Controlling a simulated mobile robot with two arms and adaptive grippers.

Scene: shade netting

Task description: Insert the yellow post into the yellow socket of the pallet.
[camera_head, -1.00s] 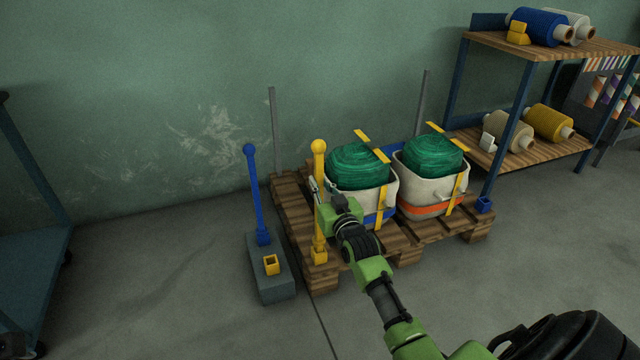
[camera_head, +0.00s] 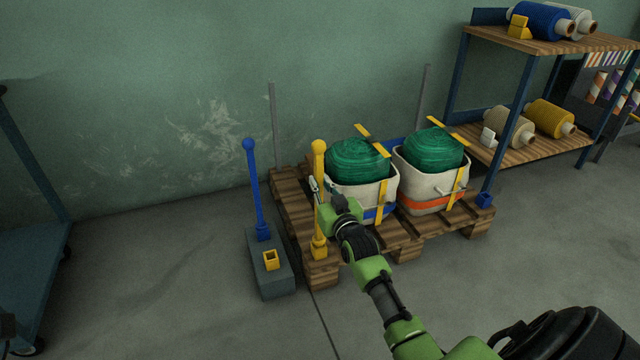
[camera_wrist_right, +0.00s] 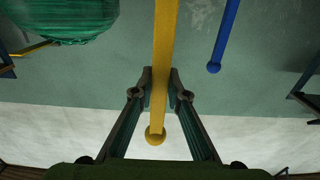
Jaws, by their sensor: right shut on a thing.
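The yellow post (camera_head: 319,215), with a ball on top, stands upright at the front left corner of the pallet (camera_head: 290,205). Its lower end meets the yellow socket (camera_head: 319,248) there; how deep it sits is hard to tell. My right gripper (camera_head: 323,187) is shut on the post below its ball. The right wrist view shows the fingers (camera_wrist_right: 160,80) on both sides of the post (camera_wrist_right: 164,45). My left gripper is not in view.
A grey stand (camera_head: 273,284) left of the pallet bears a blue post (camera_head: 256,190) and an empty yellow holder (camera_head: 270,259). Two bags with green netting (camera_head: 358,160) sit on the pallet close to my gripper. A blue socket (camera_head: 484,200) is at its right corner. A shelf (camera_head: 560,45) stands at right.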

